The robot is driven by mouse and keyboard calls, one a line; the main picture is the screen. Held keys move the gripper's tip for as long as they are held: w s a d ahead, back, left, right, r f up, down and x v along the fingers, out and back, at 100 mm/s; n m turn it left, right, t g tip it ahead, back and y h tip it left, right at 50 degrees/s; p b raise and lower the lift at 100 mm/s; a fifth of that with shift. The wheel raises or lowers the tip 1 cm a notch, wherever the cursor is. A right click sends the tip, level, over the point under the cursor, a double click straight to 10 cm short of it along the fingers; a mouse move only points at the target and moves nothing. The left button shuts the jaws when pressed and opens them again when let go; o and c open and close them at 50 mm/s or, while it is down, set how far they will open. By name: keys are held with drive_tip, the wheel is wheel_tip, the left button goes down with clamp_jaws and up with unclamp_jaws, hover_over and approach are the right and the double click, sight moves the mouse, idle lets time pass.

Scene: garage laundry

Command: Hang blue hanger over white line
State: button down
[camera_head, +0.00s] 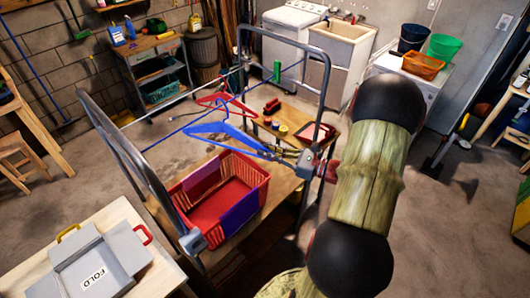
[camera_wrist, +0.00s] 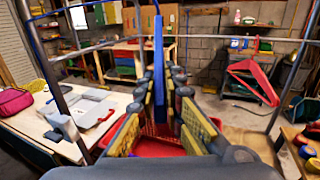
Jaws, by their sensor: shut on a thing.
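The blue hanger (camera_head: 225,132) is held out to the left of my gripper (camera_head: 283,154), level with the upper part of the metal rack (camera_head: 110,135). In the wrist view the hanger (camera_wrist: 158,62) stands edge-on between the yellow-padded fingers of my gripper (camera_wrist: 160,95), which is shut on it. Thin lines cross between the rack's two end frames; a blue one (camera_head: 172,134) is clear in the head view. A pale line (camera_wrist: 245,38) runs across the wrist view, beyond the fingers; I cannot tell whether it is the white line. I see no clear contact between hanger and line.
A red hanger (camera_head: 228,98) hangs beyond the blue one. A red basket (camera_head: 262,180) stands below the held hanger. A table with a grey folding board (camera_head: 100,265) is at the lower left. The rack's near right frame (camera_head: 327,80) rises close to my arm.

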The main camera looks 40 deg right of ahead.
drive_tip(key=shift+s+a+f, duration=0.1)
drive_tip(key=shift+a+f, duration=0.05)
wheel_tip(320, 180, down, 9)
drive_tip(key=b, duration=0.8)
drive_tip(key=p+v, duration=0.2)
drive_tip(key=v, duration=1.8)
idle(1.0)
idle(0.3)
